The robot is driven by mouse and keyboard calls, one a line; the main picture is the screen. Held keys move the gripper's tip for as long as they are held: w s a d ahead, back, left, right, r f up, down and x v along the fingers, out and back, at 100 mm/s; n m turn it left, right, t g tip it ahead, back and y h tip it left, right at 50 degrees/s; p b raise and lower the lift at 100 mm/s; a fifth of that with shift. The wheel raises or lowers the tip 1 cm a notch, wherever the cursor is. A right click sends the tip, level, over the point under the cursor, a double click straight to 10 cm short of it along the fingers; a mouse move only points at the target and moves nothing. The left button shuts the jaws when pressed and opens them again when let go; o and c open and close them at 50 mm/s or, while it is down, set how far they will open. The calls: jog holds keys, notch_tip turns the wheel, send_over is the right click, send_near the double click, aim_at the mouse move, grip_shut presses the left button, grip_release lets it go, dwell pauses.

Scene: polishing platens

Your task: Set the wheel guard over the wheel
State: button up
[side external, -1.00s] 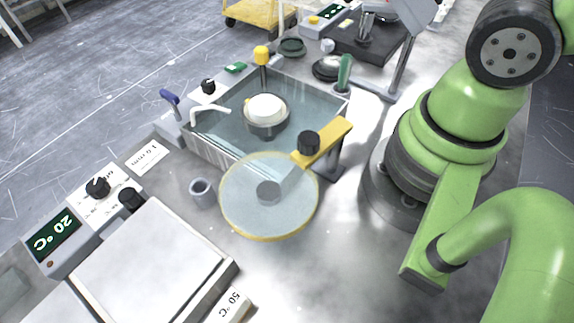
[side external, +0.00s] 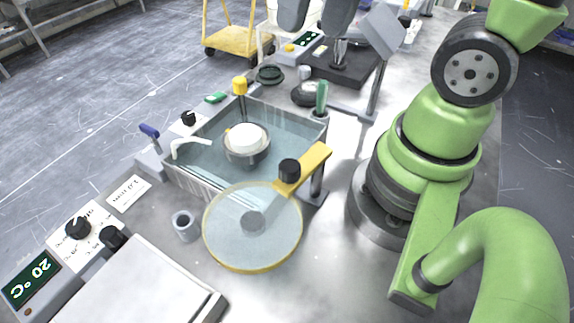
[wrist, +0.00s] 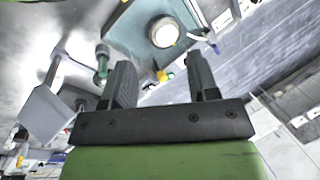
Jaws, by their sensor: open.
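The wheel guard (side external: 253,243) is a clear round disc with a yellow rim, on a yellow arm (side external: 310,165) with a black knob (side external: 289,171). In the side view it lies swung out in front of the basin, apart from the wheel. The wheel (side external: 247,139) is a white-topped disc inside the basin (side external: 195,158), uncovered; it also shows in the wrist view (wrist: 165,32). My gripper (side external: 316,22) is at the top edge of the side view, beyond the basin. In the wrist view its fingers (wrist: 160,72) are apart with nothing held. The guard is not recognisable there.
A yellow-topped post (side external: 239,88) and a green handle (side external: 321,96) rise at the basin's edge. A grey cup (side external: 186,226) stands left of the guard. A dark platform (side external: 345,68) and a slanted grey stand (side external: 378,32) are at the back. Bare bench lies right of the guard.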

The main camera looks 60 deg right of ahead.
aim_at(289, 161)
jog(key=w+a+f+m+g+y, duration=0.25)
jog(key=f+m+g+y, duration=0.25)
jog(key=f+g+y, duration=0.5)
jog(key=s+a+f, duration=0.1)
jog(key=a, duration=0.1)
jog(key=s+a+f+h, duration=0.1)
jog(key=s+a+f, duration=0.1)
jog(key=s+a+f+t+h, duration=0.1)
jog(key=a+f, duration=0.1)
jog(key=shift+s+a+f, duration=0.1)
jog(key=shift+s+a, duration=0.15)
jog(key=shift+s, duration=0.05)
grip_shut()
